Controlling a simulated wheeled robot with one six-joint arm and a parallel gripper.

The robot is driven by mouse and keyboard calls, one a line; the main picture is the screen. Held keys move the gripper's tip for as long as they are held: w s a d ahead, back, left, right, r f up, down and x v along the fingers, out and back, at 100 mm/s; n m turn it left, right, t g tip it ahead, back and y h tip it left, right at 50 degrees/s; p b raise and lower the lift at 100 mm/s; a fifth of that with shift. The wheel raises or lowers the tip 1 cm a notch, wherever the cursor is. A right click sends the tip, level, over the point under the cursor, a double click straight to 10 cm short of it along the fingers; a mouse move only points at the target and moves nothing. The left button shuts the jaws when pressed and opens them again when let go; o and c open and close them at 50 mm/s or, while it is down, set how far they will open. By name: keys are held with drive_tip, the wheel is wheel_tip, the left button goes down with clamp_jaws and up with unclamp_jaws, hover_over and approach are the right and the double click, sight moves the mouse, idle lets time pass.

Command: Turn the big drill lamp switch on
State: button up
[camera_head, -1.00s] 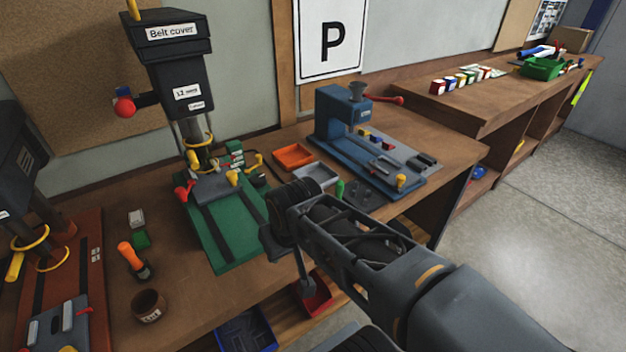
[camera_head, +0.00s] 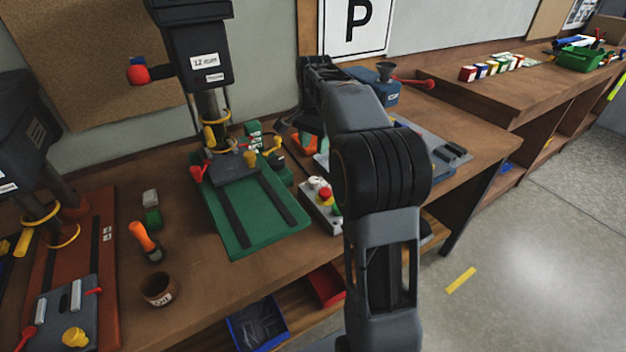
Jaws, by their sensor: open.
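The big drill is the tall black drill press (camera_head: 190,55) with a "12 mm" label, standing on a green base (camera_head: 245,215) at the back of the bench. I cannot make out which of the small parts around it is its lamp switch. Small green and yellow parts (camera_head: 262,145) sit to the right of its column. My gripper (camera_head: 287,132) is at the far end of my arm, just right of those parts and over the bench. It is small, dark and partly hidden by my wrist; it is open, and I see nothing held.
A grey button box (camera_head: 321,203) with coloured buttons stands right of the green base, partly behind my arm. A blue machine (camera_head: 372,86) is behind my arm. An orange-handled tool (camera_head: 145,239) and a brown cup (camera_head: 158,289) stand at the left. A second drill (camera_head: 30,150) is far left.

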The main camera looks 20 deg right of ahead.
sight(314, 179)
wheel_tip(314, 179, down, 12)
drive_tip(key=shift+f+b, duration=0.1)
drive_tip(key=shift+b, duration=0.2)
idle(0.3)
drive_tip(key=c, duration=0.6)
